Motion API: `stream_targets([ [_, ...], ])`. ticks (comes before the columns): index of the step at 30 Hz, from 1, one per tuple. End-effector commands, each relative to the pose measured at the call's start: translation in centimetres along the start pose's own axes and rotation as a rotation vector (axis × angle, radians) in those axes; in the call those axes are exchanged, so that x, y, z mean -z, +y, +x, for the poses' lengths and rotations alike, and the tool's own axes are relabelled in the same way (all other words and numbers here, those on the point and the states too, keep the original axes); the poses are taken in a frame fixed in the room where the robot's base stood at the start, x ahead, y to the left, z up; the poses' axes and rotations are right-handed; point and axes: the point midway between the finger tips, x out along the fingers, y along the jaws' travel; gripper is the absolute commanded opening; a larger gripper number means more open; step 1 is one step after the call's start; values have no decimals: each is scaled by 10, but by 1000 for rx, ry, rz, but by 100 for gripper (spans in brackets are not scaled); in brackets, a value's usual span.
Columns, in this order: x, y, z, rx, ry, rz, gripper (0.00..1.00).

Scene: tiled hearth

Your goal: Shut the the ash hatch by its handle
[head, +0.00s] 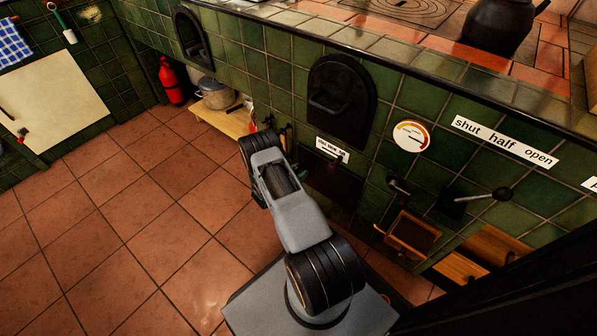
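A small white label (332,148) with print too small to read surely is on the green tiled hearth wall. Below it is a dark reddish-brown panel or recess (335,178), which may be the ash hatch; I cannot tell how far open it stands, and no handle on it shows clearly. My arm rises in front of it and hides its left part. My gripper (286,140) seems to be the small dark shape just beyond the arm's far joint, close to the wall left of the label. Its fingers are mostly hidden, and contact with anything cannot be made out.
A black arched door (341,100) is above the label. A gauge (411,136), a lever (490,196) and a small wooden-framed box (411,236) are to the right. A low wooden bench (228,122) with a pot stands behind my arm. The tiled floor (130,220) at left is clear.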

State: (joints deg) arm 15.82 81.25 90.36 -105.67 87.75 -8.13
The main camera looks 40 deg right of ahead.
Motion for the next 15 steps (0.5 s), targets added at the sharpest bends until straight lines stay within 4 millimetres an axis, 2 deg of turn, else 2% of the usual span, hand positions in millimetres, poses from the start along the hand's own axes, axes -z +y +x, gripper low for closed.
stream_targets([
  [5, -1, 0, -10, -3, 1, -2, 41],
  [8, -2, 1, -26, -5, 0, -2, 41],
  [15, -2, 1, -76, -6, 0, -2, 41],
])
